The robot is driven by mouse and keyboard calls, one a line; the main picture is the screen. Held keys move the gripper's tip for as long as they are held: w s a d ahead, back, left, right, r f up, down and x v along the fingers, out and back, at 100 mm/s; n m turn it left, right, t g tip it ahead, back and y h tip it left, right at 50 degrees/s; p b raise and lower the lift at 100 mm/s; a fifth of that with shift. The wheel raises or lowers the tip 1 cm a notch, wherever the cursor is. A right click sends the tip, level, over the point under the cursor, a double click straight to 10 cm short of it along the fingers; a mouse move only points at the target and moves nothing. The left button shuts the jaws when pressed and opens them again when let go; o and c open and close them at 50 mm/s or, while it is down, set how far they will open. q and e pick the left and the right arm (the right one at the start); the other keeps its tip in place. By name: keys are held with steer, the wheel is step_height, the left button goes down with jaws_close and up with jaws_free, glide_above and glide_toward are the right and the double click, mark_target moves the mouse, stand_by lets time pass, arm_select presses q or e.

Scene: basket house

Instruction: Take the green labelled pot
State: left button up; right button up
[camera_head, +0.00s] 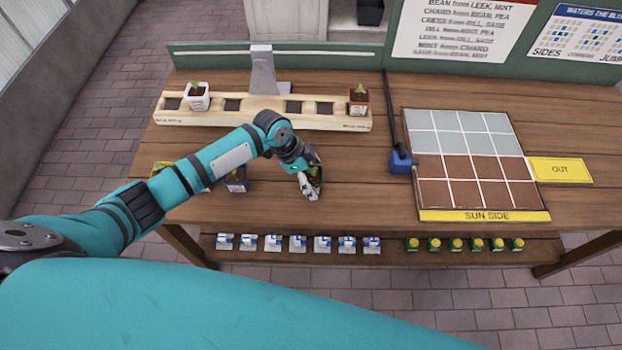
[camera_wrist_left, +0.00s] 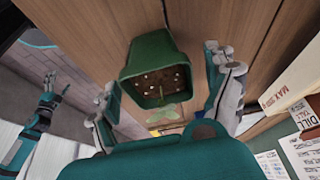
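A green pot (camera_wrist_left: 158,72) with dark soil, pale specks and a seedling lies between the fingers of my left gripper in the left wrist view. In the head view my left gripper (camera_head: 311,184) is low over the middle of the bench, and only leaves show between its fingers; the pot there is mostly hidden. In the left wrist view the fingers of my left gripper (camera_wrist_left: 163,88) stand on both sides of the pot, with narrow gaps, and look open. No label on the pot is visible. My right gripper (camera_wrist_left: 54,88) shows small at the left of that view, fingers apparently spread.
A blue pot (camera_head: 236,181) and a yellow pot (camera_head: 159,167) stand beside my left arm. A wooden rack (camera_head: 262,115) holds a white pot (camera_head: 197,99) and a red-brown pot (camera_head: 358,100). A blue device (camera_head: 401,162) and a tiled tray (camera_head: 484,215) are right.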

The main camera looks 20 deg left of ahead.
arm_select(q)
steer(key=c, duration=1.3)
steer(key=shift+r, duration=0.15)
